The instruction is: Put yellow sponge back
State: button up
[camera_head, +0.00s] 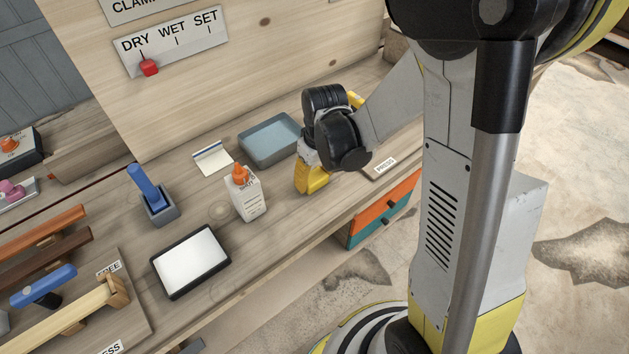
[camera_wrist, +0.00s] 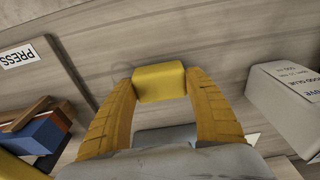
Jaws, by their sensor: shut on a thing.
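The yellow sponge (camera_wrist: 159,82) shows in the wrist view as a small block between the tips of my gripper's two yellow fingers. My gripper (camera_wrist: 160,92) is shut on it, one finger at each side. In the head view my gripper (camera_head: 311,180) points down over the workbench, right of the glue bottle and in front of the shallow blue-grey tray (camera_head: 270,140). There the sponge cannot be told apart from the yellow fingers. I cannot tell whether the sponge touches the bench. The visible part of the tray's floor looks empty.
The white glue bottle (camera_head: 248,195) with an orange cap stands close left of my gripper. A PRESS label (camera_head: 384,167) lies to the right, near the bench edge. A blue-handled tool in a holder (camera_head: 160,207), a notepad (camera_head: 212,160) and a black-framed white pad (camera_head: 191,262) are further left.

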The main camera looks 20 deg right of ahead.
aim_at(318, 180)
jog(key=shift+f, duration=0.15)
jog(key=o, duration=1.2)
jog(key=shift+f, duration=0.1)
notch_tip(318, 180, up, 12)
jog(key=s+p, duration=0.2)
jog(key=p, duration=0.3)
jog(key=s+r+m+t, duration=0.1)
jog(key=s+r+t, duration=0.1)
jog(key=s+r, duration=0.1)
jog(key=s+r+m+t, duration=0.1)
jog(key=s+r+t, duration=0.1)
jog(key=s+r, duration=0.2)
jog(key=s+r+m+t, duration=0.1)
jog(key=s+r, duration=0.2)
jog(key=r, duration=0.2)
jog(key=shift+s+m+t, duration=0.3)
jog(key=shift+s+t, duration=0.05)
jog(key=shift+t, duration=0.05)
